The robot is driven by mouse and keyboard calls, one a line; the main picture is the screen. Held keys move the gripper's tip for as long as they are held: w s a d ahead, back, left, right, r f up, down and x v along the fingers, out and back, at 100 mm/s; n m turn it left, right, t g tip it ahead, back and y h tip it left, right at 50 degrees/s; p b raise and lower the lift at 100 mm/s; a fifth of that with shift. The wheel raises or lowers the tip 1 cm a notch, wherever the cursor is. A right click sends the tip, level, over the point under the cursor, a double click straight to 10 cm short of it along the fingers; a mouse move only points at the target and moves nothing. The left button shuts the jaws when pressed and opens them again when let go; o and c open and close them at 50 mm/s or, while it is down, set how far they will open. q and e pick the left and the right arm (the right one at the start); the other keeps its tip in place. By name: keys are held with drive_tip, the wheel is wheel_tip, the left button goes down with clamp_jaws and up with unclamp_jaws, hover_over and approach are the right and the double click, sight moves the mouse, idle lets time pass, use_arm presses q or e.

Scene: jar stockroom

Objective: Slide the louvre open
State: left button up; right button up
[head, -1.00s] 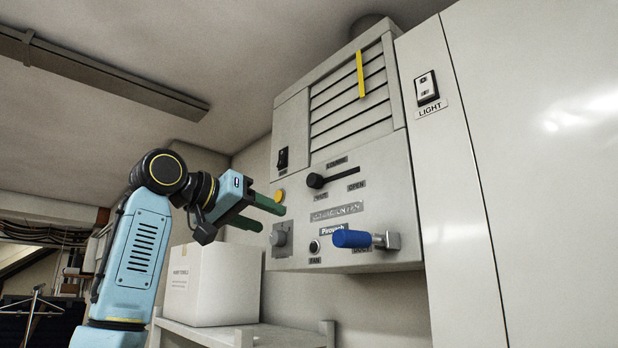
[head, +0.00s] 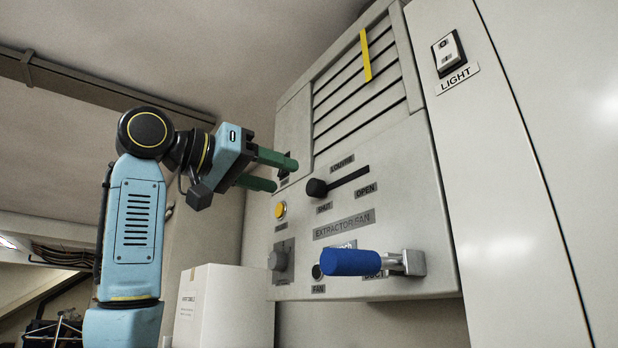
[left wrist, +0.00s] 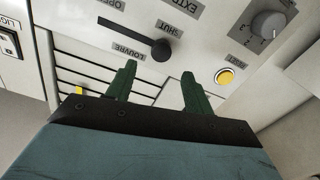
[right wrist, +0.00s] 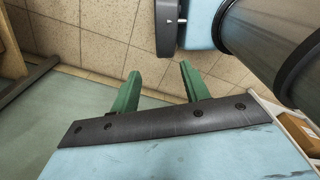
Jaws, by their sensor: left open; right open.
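The louvre slider is a black knob (head: 317,188) on a dark slot, labelled LOUVRE above, SHUT at the knob's end and OPEN at the far right end. The knob sits at the SHUT end. It also shows in the left wrist view (left wrist: 161,50). The slatted louvre (head: 362,90) with a yellow strip is above it on the grey extractor panel (head: 395,215). My left gripper (head: 286,174) is open and empty, left of and slightly above the knob, apart from it. In the left wrist view its green fingers (left wrist: 156,82) point toward the panel. My right gripper (right wrist: 160,82) is open and empty over tiled floor.
A blue handle (head: 350,263) on a metal bracket juts out below the slider. A yellow button (head: 280,210) and a grey dial (head: 278,261) are at the panel's left. A light switch (head: 448,53) is at right. A white box (head: 225,305) stands below.

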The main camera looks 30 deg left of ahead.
sight(310, 185)
use_arm(q)
drive_tip(key=p+x, duration=0.1)
drive_tip(key=x, duration=0.5)
drive_tip(key=shift+w+r+p, duration=0.1)
drive_tip(key=shift+w+p, duration=0.05)
drive_tip(key=shift+p, duration=0.25)
drive_tip(key=shift+w+d, duration=0.15)
drive_tip(key=shift+w, duration=0.15)
drive_tip(key=shift+w+d, duration=0.1)
drive_tip(key=shift+w, duration=0.25)
drive_tip(key=shift+s, duration=0.1)
drive_tip(key=shift+c, duration=0.6)
clamp_jaws()
use_arm(e)
drive_tip(key=w+r, duration=0.2)
drive_tip(key=shift+w+a+r, duration=0.15)
drive_tip(key=shift+w+r, duration=0.15)
drive_tip(key=shift+w, duration=0.05)
